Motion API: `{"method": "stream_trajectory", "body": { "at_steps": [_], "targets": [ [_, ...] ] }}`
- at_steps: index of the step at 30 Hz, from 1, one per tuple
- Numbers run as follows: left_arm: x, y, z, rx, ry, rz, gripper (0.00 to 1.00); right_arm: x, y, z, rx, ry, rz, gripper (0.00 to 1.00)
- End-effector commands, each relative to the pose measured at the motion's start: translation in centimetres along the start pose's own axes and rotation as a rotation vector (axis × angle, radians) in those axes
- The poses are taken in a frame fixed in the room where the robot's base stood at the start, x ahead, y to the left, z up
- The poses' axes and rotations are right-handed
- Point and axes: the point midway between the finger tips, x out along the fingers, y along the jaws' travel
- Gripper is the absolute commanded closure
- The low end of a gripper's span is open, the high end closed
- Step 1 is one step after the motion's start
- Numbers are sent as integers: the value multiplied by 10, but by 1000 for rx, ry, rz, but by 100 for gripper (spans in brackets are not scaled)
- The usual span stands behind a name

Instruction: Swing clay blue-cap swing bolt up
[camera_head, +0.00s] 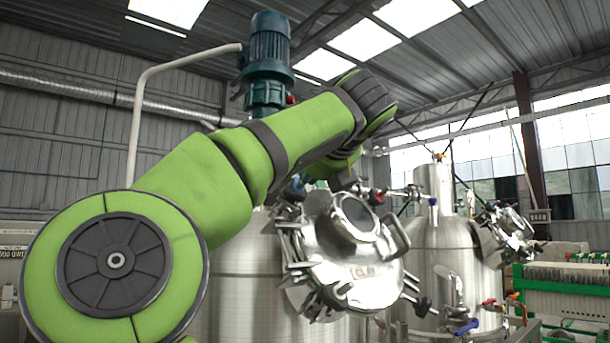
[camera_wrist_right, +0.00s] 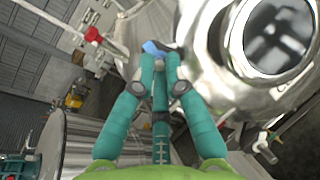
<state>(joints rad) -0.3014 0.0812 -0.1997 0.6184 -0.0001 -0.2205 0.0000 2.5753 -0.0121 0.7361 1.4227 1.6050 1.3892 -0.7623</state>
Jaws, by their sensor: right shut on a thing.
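The clay tank's manway lid (camera_head: 352,250) is a round steel cover with a sight glass and a handle, with several swing bolts around its rim. Its label appears to read CLAY. The lid's sight glass also shows in the right wrist view (camera_wrist_right: 278,35). My right gripper (camera_wrist_right: 159,58) has its teal fingers closed together on the blue cap (camera_wrist_right: 152,47) of a swing bolt, beside the lid's rim. The bolt's shaft is mostly hidden by the fingers. In the head view my green arm covers most of that gripper. My left gripper is not in view.
A blue-green motor (camera_head: 269,55) stands above the tank, behind my arm. A second steel tank (camera_head: 430,245) with its own lid stands to the right. A red handle (camera_wrist_right: 93,35) is left of the fingers in the wrist view. Green-framed equipment (camera_head: 560,295) stands at far right.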

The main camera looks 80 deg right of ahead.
Motion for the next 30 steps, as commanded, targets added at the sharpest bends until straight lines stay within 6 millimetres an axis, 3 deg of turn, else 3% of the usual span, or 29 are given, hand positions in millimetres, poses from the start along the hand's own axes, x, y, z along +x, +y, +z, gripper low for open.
{"method": "stream_trajectory", "body": {
  "at_steps": [1,2,3,13,17,30],
  "targets": [
    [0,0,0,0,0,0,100,1,-6,-2,7,5,-12,100],
    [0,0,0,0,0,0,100,1,-6,-2,7,5,-12,79],
    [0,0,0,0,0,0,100,1,-6,-2,7,5,-12,66],
    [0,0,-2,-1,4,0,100,0,-2,-1,3,3,-4,66],
    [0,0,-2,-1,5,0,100,-10,-2,0,4,0,-3,66],
    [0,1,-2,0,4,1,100,-96,-6,0,7,2,-5,66]
  ]
}}
